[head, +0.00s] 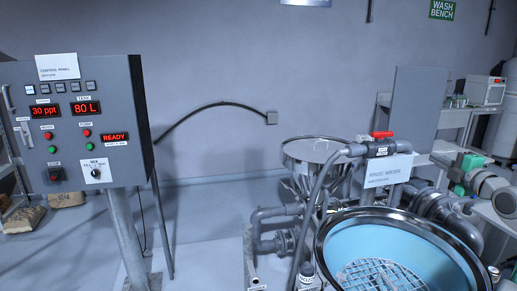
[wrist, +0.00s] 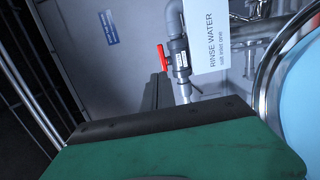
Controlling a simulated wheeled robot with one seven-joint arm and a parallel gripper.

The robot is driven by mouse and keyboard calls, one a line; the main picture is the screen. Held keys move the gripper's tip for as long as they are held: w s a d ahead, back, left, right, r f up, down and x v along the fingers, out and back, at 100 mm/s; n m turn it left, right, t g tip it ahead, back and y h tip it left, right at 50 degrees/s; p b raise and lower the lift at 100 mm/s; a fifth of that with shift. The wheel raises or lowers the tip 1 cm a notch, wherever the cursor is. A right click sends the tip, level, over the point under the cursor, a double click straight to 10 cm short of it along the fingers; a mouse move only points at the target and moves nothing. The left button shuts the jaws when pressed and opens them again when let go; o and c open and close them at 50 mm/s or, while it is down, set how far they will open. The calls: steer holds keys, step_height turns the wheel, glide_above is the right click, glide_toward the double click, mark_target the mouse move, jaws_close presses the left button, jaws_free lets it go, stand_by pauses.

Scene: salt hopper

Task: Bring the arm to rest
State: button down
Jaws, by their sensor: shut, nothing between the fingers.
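My gripper (wrist: 160,88) shows in the wrist view, with its green body across the bottom and its dark fingers pointing up the picture. The fingers are together with nothing between them. In the head view, my arm's pale grey joints and green parts are at the right edge, beside the blue-lined tank (head: 402,240). The gripper appears clear of the red-handled valve (head: 381,135), which also shows ahead of the fingers in the wrist view (wrist: 163,58). The exact gap cannot be told.
A control panel (head: 75,125) reading READY stands at the left. A steel hopper (head: 313,151) and grey pipes stand at the centre, with a RINSE WATER sign (head: 388,171). A bench with instruments (head: 487,91) is behind at the right. The floor between panel and hopper is open.

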steer(key=w+a+f+m+g+p, duration=0.1)
steer(key=a+m+g, duration=0.15)
steer(key=a, duration=0.45)
steer(key=w+a+m+g+p, duration=0.1)
steer(key=w+a+m, duration=0.15)
steer(key=a, duration=0.45)
steer(key=s+a+f+m+g+p, duration=0.1)
steer(key=s+a+f+m+g, duration=0.15)
steer(key=a, duration=0.45)
steer(key=s+a+f+m+g, duration=0.1)
steer(key=s+a+f+m, duration=0.1)
steer(key=s+a, duration=0.35)
steer(key=s+a+f+m+g+p, duration=0.1)
steer(key=s+a+f, duration=0.4)
steer(key=s, duration=0.5)
steer(key=s+a+f+m+g+h+p, duration=0.1)
steer(key=s+a+f+m+g, duration=0.3)
steer(key=s, duration=0.5)
steer(key=s+a+f+m+g, duration=0.2)
steer(key=s+a+f+m, duration=0.2)
steer(key=s+f, duration=0.3)
steer(key=s+a, duration=0.1)
steer(key=s, duration=0.2)
steer(key=shift+s+a+f+m+g+h+p, duration=0.25)
steer(key=shift+s+a+m+g+h+p, duration=0.05)
steer(key=shift+a+m+g+h+p, duration=0.1)
